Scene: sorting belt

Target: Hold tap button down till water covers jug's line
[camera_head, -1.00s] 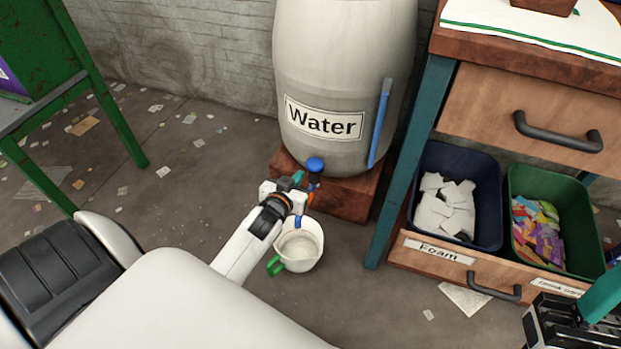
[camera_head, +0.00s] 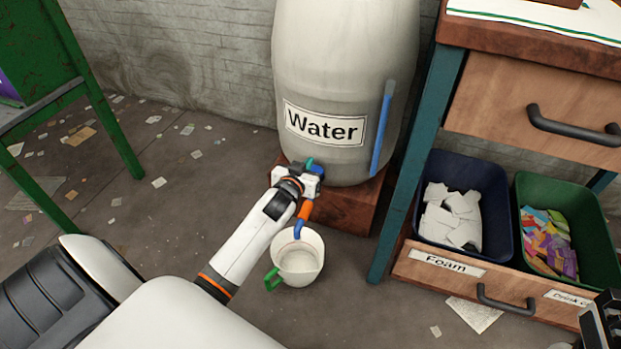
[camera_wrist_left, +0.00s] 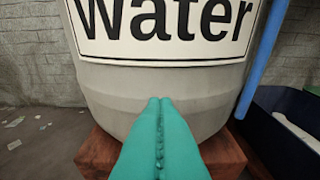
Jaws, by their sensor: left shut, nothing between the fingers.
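The white jug (camera_head: 314,262) with its green handle (camera_head: 272,279) stands on the floor under the tap. The tap has an orange body (camera_head: 305,210), a blue spout (camera_head: 298,230) over the jug's mouth and a blue button (camera_head: 317,170), partly hidden. My left gripper (camera_head: 309,163) is shut and empty, at the button's height by the barrel; contact cannot be told. Its teal fingers (camera_wrist_left: 160,140) show pressed together in the left wrist view. Neither the jug's line nor its water level can be made out. A dark part of my right gripper (camera_head: 603,325) shows at the lower right.
The barrel labelled Water (camera_head: 330,165) stands on a reddish block (camera_head: 350,210). Right of it are the table's teal leg (camera_head: 408,190), a blue bin (camera_head: 430,160) and a green bin (camera_head: 590,225). Scraps lie on the floor at left.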

